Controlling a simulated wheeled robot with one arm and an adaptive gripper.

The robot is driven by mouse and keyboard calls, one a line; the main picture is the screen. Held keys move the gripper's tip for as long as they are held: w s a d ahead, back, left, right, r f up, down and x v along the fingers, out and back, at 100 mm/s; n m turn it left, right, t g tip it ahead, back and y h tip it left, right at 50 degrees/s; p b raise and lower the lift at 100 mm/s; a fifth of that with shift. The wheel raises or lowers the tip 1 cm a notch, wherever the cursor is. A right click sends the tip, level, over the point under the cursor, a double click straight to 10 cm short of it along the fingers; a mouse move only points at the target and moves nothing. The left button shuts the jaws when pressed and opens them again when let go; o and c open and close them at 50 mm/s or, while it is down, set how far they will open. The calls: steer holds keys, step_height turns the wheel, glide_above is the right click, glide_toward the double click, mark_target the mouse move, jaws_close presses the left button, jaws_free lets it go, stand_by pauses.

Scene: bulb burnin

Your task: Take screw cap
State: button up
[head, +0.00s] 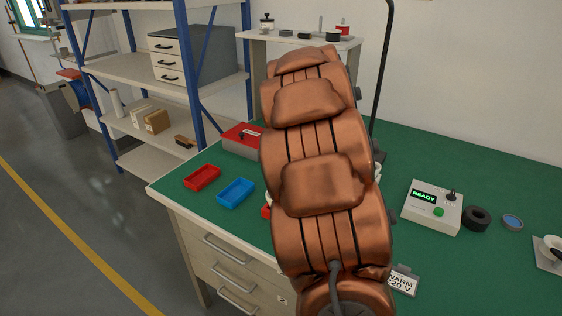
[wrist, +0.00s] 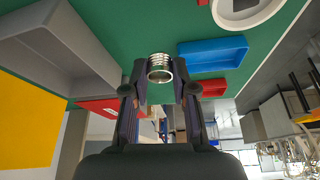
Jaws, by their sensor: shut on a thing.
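A silvery, ribbed metal screw cap (wrist: 159,67) shows in the wrist view, between the fingertips of my gripper (wrist: 160,82). The gripper is shut on it, with one dark finger on each side. The cap is a short threaded ring, and its open end faces the camera. Green bench surface shows behind it; I cannot tell how high it is held. In the head view my copper-coloured arm hides the gripper and the cap.
A blue tray (head: 236,192) and a red tray (head: 202,177) lie on the green bench (head: 400,155), left of my arm. A red-topped box (head: 240,146) stands behind them. A READY tester (head: 433,207), black ring (head: 476,217) and WARM 220 V card (head: 402,281) are right.

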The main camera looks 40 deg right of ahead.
steer(key=shift+a+r+p, duration=0.15)
steer(key=shift+r+p, duration=0.25)
steer(key=shift+r, duration=0.8)
steer(key=shift+a+r+p, duration=0.1)
steer(key=shift+r+p, duration=0.25)
steer(key=shift+r, duration=0.8)
steer(key=shift+a, duration=0.1)
